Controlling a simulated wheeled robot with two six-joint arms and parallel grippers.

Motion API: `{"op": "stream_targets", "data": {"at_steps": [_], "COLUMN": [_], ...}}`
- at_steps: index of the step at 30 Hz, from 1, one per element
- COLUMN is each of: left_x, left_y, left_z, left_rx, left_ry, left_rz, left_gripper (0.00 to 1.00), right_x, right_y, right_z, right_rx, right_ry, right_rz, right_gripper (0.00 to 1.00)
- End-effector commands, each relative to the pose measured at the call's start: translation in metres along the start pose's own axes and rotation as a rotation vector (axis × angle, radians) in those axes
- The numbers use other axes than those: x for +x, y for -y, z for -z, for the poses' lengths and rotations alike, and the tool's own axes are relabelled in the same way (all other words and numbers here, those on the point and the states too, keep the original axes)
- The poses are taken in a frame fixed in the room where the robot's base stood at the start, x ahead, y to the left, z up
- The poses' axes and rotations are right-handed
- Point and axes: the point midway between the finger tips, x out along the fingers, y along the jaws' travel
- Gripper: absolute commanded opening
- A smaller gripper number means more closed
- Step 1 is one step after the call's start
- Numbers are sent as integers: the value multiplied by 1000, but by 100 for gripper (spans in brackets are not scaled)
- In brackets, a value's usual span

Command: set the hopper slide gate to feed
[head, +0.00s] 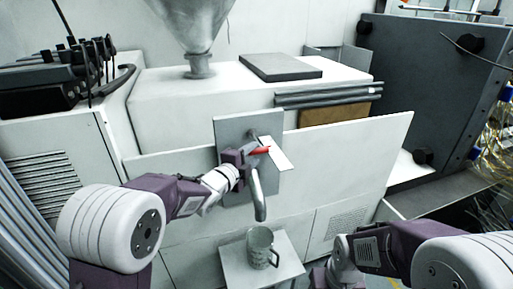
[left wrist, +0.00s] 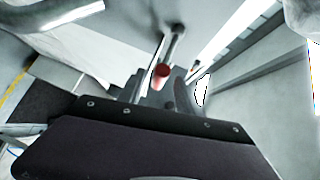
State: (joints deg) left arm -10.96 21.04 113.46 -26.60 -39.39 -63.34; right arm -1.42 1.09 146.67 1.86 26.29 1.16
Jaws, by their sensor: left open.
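A grey plate (head: 232,132) stands upright on the front of the white machine, with a bent metal spout (head: 259,203) below it. A red-ended handle (head: 261,150) on a rod sticks out from the plate. A pale flat strip (head: 274,155) slants beside it. My left gripper (head: 251,156) is open at the red handle. In the left wrist view the round red end (left wrist: 161,71) shows just ahead of the jaws, roughly in line with the gap; I cannot tell whether they touch it. The hopper cone (head: 193,25) stands above the machine. I cannot make out gate markings.
A grey mug (head: 259,246) stands on a small white shelf (head: 233,266) beneath the spout. A dark flat slab (head: 280,67) lies on the machine top. A large dark cabinet (head: 428,85) stands at right. My right arm is low at the right, its fingers unclear.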

Motion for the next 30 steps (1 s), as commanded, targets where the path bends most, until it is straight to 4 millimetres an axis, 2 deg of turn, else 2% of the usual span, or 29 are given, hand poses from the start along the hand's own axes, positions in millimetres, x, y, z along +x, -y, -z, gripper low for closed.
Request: {"op": "stream_targets", "data": {"at_steps": [1,6,14,15,19,20,30], "left_x": [9,28,32,32,32,32,32], "left_y": [3,1,0,0,0,0,-1], "left_z": [1,0,0,0,0,0,0], "left_rx": [-1,-2,-2,-3,-3,-3,-3], "left_ry": [-1,1,2,2,2,2,2], "left_rz": [-2,-2,-1,0,-1,-1,-2], "left_gripper": [41,41,41,39,2,0,0], "right_x": [-8,-13,-13,-13,-13,-13,-13], "right_y": [0,0,0,0,0,0,0], "right_z": [1,1,1,1,1,1,1], "right_rx": [0,0,0,0,0,0,0], "right_ry": [0,0,0,0,0,0,0], "right_rz": [0,0,0,0,0,0,0], "right_gripper": [62,62,62,62,62,62,62]}}
